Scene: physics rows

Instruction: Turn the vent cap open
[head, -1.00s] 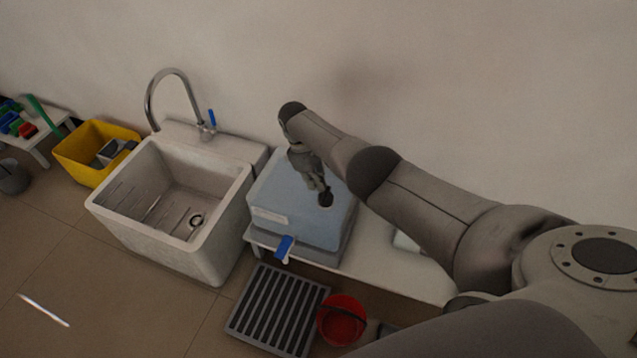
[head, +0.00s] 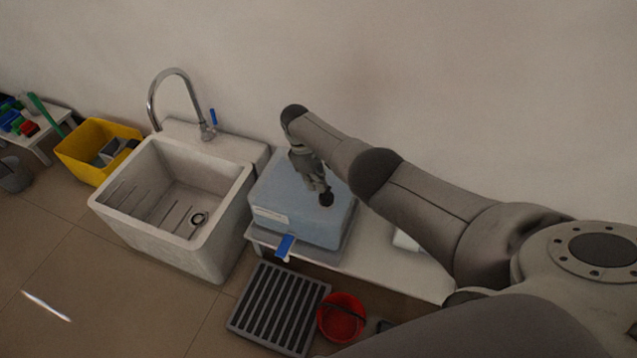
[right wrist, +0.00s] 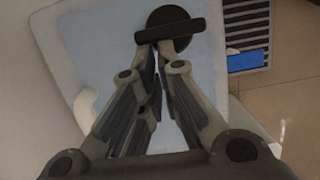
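The vent cap (head: 326,199) is a dark round knob on top of the pale blue container (head: 300,225). In the right wrist view the vent cap (right wrist: 168,16) shows a bar across it, lying slightly tilted. My right gripper (head: 322,190) reaches down from above at the cap. In the right wrist view the fingertips of my right gripper (right wrist: 157,46) are close together at the near edge of the bar, left of its middle. Nothing shows between them. I cannot tell whether they touch the bar. My left gripper is not in view.
The container stands on a low white bench (head: 390,264), with a blue tap lever (head: 286,246) at its front. A sink (head: 125,220) with a faucet is to the left. A slatted grey grate (head: 275,310) and a red bucket (head: 341,318) are on the floor in front.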

